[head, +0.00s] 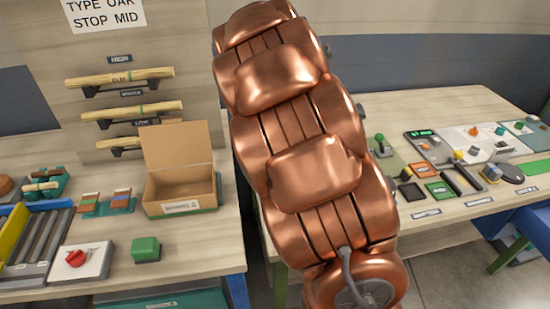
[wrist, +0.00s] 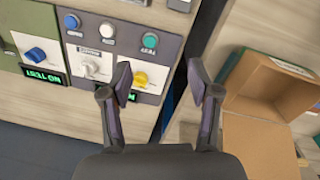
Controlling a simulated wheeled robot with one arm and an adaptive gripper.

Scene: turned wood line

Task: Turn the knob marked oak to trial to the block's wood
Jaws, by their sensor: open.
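My gripper (wrist: 160,80) is open and empty in the wrist view, its left finger in front of a control panel (wrist: 165,50). The panel carries a white knob (wrist: 90,68) and a yellow knob (wrist: 140,78), which is just right of the left finger. A blue knob (wrist: 36,55) sits on a neighbouring panel at the left. The lettering by the knobs is too small to read, so I cannot tell which is marked oak. In the head view a sign (head: 104,14) reads "TYPE OAK STOP MID". I cannot make out the block whose wood matters.
An open cardboard box (head: 180,187) stands on the left bench; a cardboard box (wrist: 265,100) also shows in the wrist view. A red knob (head: 76,257) on a white housing and a green block (head: 145,249) are near the bench front. My arm hides the middle.

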